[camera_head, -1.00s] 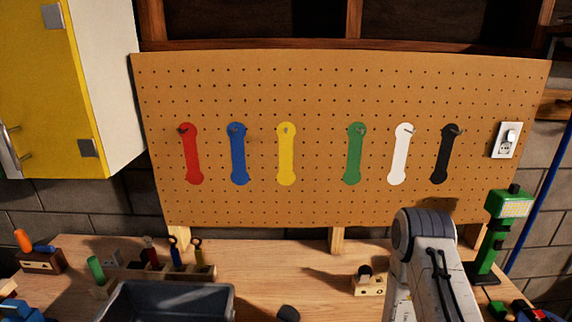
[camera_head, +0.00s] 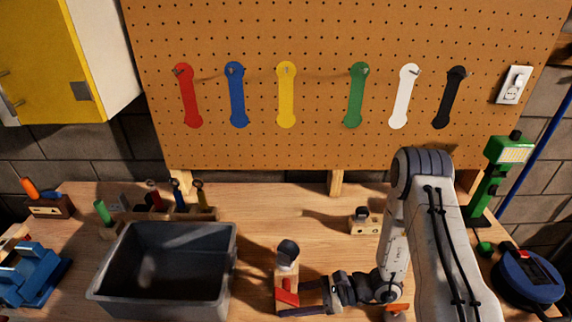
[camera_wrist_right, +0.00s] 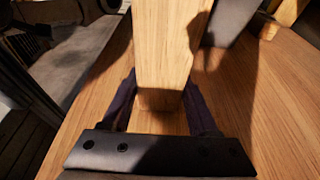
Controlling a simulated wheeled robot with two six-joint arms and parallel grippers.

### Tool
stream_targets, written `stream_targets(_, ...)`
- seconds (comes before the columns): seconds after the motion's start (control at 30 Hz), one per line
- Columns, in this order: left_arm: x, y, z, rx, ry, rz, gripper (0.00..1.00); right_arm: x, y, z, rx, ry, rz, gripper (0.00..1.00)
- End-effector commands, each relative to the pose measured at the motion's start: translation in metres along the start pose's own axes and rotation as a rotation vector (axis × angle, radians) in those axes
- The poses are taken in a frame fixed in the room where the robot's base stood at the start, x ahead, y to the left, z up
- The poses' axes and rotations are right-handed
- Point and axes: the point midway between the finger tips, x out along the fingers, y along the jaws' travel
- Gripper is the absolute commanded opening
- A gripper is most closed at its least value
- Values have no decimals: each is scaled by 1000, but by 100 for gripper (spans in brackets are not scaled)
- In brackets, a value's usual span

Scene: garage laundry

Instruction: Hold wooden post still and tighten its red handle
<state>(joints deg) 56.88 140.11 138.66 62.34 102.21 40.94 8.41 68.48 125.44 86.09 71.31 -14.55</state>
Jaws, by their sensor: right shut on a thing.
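The wooden post (camera_head: 289,266) stands on the workbench at the lower middle of the head view, with a dark knob on top. Its red handle (camera_head: 287,293) shows low on the post, slanted. My right gripper (camera_head: 305,298) reaches in from the right and is shut on the post, with its fingers on either side. In the right wrist view the post (camera_wrist_right: 163,50) stands between the two dark fingers of my right gripper (camera_wrist_right: 160,98). The red handle does not show there. My left gripper is in neither view.
A grey bin (camera_head: 165,265) stands left of the post. A small wooden block with a dark knob (camera_head: 364,222) sits behind my right arm. A blue vise (camera_head: 32,275) is at the far left, a blue reel (camera_head: 527,277) at the right. The bench (camera_head: 262,215) behind the post is clear.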

Motion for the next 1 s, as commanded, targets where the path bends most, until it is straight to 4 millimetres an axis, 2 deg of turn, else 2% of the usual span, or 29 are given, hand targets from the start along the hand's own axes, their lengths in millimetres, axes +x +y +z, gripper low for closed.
stream_targets(0.1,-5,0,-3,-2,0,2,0,0,0,0,0,0,0,29)
stream_targets(0.43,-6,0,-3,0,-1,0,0,0,0,0,0,0,0,29)
stream_targets(0.47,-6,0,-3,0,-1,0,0,0,0,0,0,0,0,71)
stream_targets(0.5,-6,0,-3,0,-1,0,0,0,0,0,0,0,0,87)
stream_targets(0.53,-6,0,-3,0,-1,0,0,0,0,0,0,0,0,95)
stream_targets(0.87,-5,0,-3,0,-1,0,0,-2,0,0,0,0,-1,95)
stream_targets(1.0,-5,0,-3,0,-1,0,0,-15,-2,0,0,-1,-6,95)
